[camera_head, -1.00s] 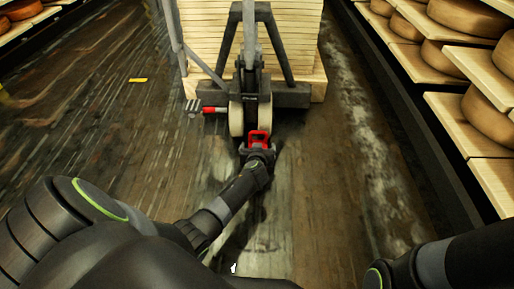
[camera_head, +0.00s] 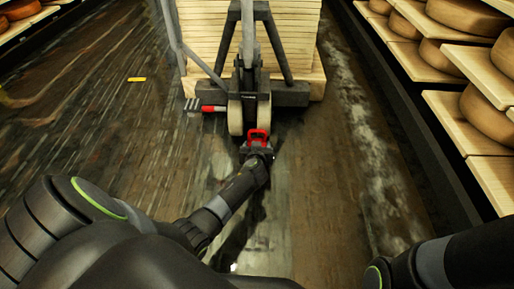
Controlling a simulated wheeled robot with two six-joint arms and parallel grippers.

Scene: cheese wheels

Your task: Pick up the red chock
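The red chock (camera_head: 259,134) shows as a small red piece with a loop-like top, on the floor side of the two pale wheels of a pallet jack (camera_head: 249,77). My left gripper (camera_head: 257,147) is at the chock's near side, with its fingers close to or touching it. The fingers partly hide the chock's lower part, and I cannot tell whether they are closed on it. My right arm shows only at the lower right; its gripper is out of view.
A stack of pale boards (camera_head: 295,40) stands behind the jack. Shelves with cheese wheels (camera_head: 490,118) line the right side. The floor at left is open, with a yellow mark (camera_head: 137,79).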

